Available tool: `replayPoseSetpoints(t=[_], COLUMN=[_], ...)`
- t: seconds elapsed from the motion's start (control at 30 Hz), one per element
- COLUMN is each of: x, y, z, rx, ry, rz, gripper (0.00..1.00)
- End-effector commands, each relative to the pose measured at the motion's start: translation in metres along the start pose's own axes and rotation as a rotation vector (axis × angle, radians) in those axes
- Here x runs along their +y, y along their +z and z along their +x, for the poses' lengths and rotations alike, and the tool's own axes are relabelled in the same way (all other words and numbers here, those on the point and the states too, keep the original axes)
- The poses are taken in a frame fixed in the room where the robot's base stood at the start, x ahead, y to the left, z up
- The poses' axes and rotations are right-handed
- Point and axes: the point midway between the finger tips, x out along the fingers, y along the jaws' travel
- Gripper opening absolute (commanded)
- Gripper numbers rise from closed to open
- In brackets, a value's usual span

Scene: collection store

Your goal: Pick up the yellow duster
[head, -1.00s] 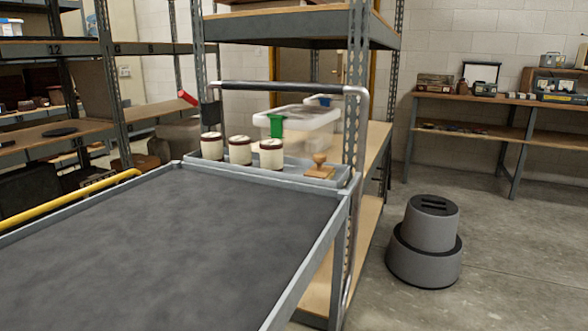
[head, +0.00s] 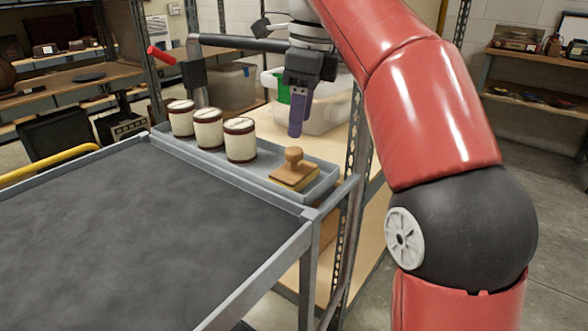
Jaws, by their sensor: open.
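The yellow duster (head: 306,181) has a wooden knob handle on a flat block with a yellowish lower part. It sits upright at the right end of the narrow grey tray (head: 215,168) at the far end of the cart. My gripper (head: 297,130) hangs in the air above and slightly behind the duster, fingers pointing down. It is empty and apart from the duster. It is seen edge-on, so its fingers overlap and the gap between them is hidden.
The cart's dark top (head: 150,240) is clear. A push handle (head: 235,43) runs behind the tray. A clear plastic box (head: 325,112) is on the shelf beyond.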

Motion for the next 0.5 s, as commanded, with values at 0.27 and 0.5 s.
replayPoseSetpoints(t=[0.27,0.5], x=[0.000,-0.001], y=[0.001,0.003], z=[0.031,0.067], rx=[0.001,0.002], ry=[0.002,0.002], rz=[0.012,0.012], gripper=[0.55,0.55])
